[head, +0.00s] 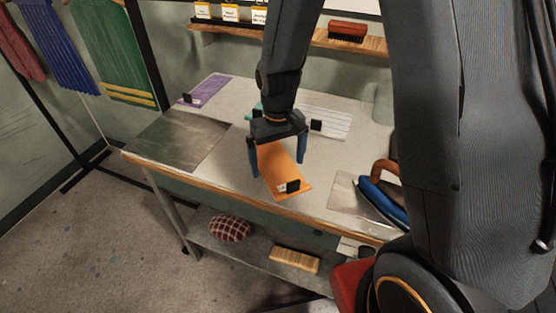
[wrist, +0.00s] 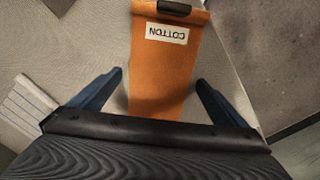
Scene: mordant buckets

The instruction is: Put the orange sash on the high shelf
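The orange sash (head: 283,170) lies flat on the worktable, with a black clip and a pale label at its near end. In the wrist view the sash (wrist: 165,75) runs up the middle, its label reading "COTTON". My gripper (head: 279,168) is open, with one blue finger on each side of the sash. In the wrist view the open fingers of my gripper (wrist: 160,78) show no hold on it; their exact height above the table is unclear. A wooden wall shelf (head: 372,46) runs high along the back wall, partly hidden by my arm.
The shelf holds a red brush (head: 347,31) and labelled boxes (head: 230,12). On the worktable (head: 232,165) are a purple cloth (head: 210,88), a striped white cloth (head: 325,123) and a blue iron (head: 383,203). A checked cushion (head: 230,228) and a wooden brush (head: 294,260) lie below.

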